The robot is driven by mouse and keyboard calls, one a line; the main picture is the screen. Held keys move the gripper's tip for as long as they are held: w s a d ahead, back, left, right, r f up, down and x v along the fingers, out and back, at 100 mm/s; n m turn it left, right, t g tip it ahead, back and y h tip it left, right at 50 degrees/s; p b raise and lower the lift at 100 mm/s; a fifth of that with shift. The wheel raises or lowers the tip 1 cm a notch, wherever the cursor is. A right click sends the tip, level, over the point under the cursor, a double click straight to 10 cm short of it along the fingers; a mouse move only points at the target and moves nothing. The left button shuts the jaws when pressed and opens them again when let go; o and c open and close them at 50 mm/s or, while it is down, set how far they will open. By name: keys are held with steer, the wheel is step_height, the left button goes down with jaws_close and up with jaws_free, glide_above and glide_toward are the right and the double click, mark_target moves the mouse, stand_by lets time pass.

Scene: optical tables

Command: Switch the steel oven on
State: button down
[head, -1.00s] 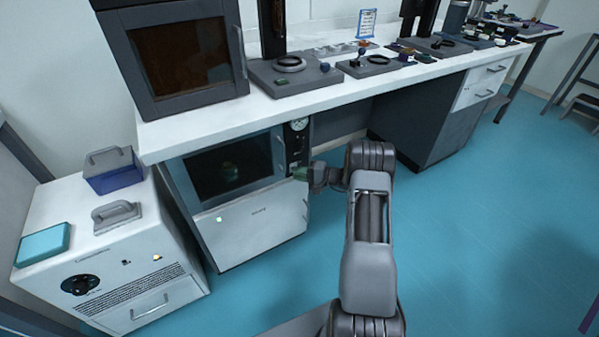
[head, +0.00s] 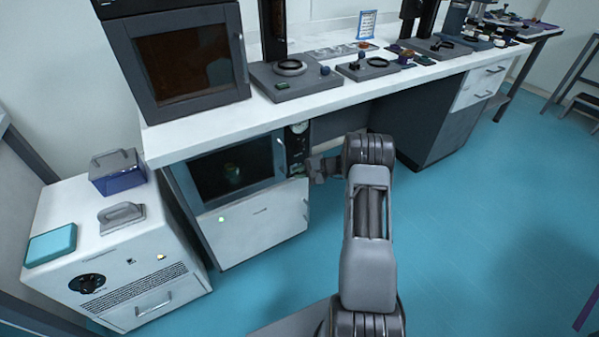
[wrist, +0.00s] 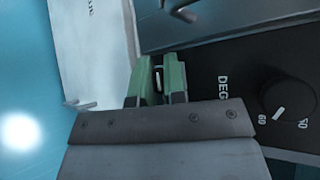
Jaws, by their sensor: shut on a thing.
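The steel oven (head: 235,170) sits under the white bench, with a dark window and a narrow black control panel (head: 297,142) at its right. The wrist view shows this panel (wrist: 225,60) with a round black knob (wrist: 287,98) and printed numbers. My gripper (head: 311,169) is at the lower part of the panel. Its green fingertips (wrist: 158,80) are close together at the panel, left of the knob. They are shut on a small switch (wrist: 158,83), dark with a pale mark and mostly hidden between them. I cannot tell the switch's position.
A white drawer front (head: 260,222) lies below the oven window. A dark-framed oven (head: 195,102) and several instruments stand on the bench (head: 215,120). A white cabinet (head: 110,235) stands at the left. The blue floor (head: 450,230) at the right is clear.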

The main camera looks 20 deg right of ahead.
steer(key=c, duration=1.2)
jaws_free()
steer(key=shift+p+v, duration=0.95)
steer(key=shift+v, duration=5.95)
steer(key=shift+w, duration=0.1)
